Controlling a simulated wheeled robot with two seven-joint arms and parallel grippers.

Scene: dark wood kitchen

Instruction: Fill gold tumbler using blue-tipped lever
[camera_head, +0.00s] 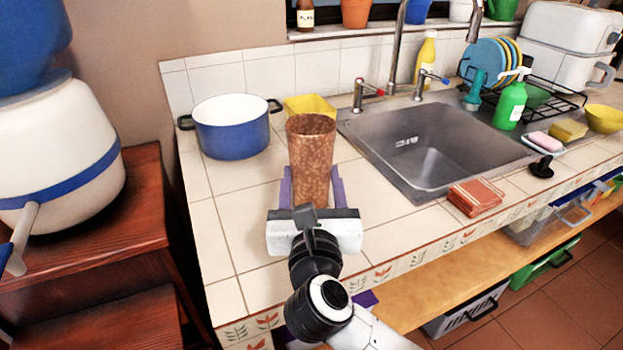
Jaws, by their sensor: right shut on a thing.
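The gold tumbler (311,150), a tall mottled brown-gold cup, stands upright over the tiled counter left of the sink. My right gripper (312,186) is shut on it, with a purple finger on each side of its lower part. I cannot tell whether its base touches the tiles. The blue-tipped lever (435,77) is at the back of the sink, right of the faucet (397,50) and well beyond my right gripper. The faucet's spout end (474,26) hangs at the top right, with no water visible. My left gripper is not in view.
The steel sink (425,135) is empty. A red-tipped lever (368,92) stands left of the faucet. A blue pot (231,127) and yellow container (309,106) are behind the tumbler. A dish rack (545,103) stands right.

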